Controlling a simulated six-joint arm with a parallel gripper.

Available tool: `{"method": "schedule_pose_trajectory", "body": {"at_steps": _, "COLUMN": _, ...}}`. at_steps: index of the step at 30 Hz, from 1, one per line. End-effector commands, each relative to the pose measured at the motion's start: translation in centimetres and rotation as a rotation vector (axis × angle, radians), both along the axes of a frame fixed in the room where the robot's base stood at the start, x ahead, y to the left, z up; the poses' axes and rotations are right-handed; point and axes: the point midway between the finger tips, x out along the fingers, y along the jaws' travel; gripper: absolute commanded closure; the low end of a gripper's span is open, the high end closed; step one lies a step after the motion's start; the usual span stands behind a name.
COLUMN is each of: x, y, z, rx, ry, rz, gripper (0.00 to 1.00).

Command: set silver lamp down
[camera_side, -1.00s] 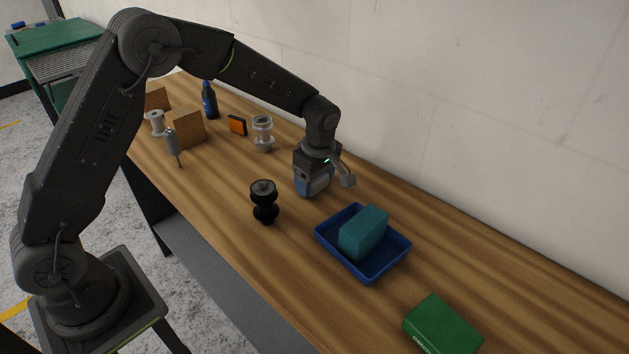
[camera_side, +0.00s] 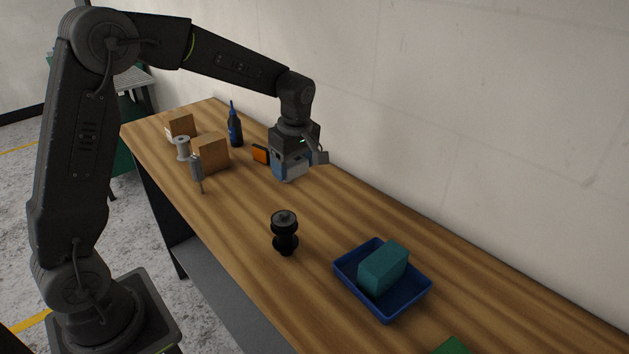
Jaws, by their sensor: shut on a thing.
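My gripper (camera_side: 287,178) is over the far half of the wooden bench and points down. It is shut on what I take to be the silver lamp. The jaws mostly cover it, and only small pale grey and blue faces show at their lower end. I cannot make out the lamp's shape, or whether its underside touches the bench.
An orange-faced block (camera_side: 261,154) and a dark bottle (camera_side: 235,132) are close behind-left. Brown boxes (camera_side: 211,154), a grey spool (camera_side: 182,148) and a grey cylinder on a stem (camera_side: 197,168) stand left. A black hub (camera_side: 285,235) and blue tray (camera_side: 345,283) are nearer; bench between is clear.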

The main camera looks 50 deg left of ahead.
Motion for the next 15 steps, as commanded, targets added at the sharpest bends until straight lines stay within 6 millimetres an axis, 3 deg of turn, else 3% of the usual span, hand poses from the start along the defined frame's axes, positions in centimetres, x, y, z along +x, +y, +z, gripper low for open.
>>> {"method": "schedule_pose_trajectory", "body": {"at_steps": 5, "x": -1.1, "y": 2.7, "z": 0.8, "rx": -0.001, "ry": -0.001, "rz": 0.006, "gripper": 0.56}}
{"method": "schedule_pose_trajectory", "body": {"at_steps": 12, "x": -4.6, "y": 8.9, "z": 0.5, "rx": -0.002, "ry": -0.002, "rz": 0.007, "gripper": 0.56}}
{"method": "schedule_pose_trajectory", "body": {"at_steps": 15, "x": -5.6, "y": 10.3, "z": 0.1, "rx": -0.002, "ry": 0.000, "rz": 0.003, "gripper": 0.56}}
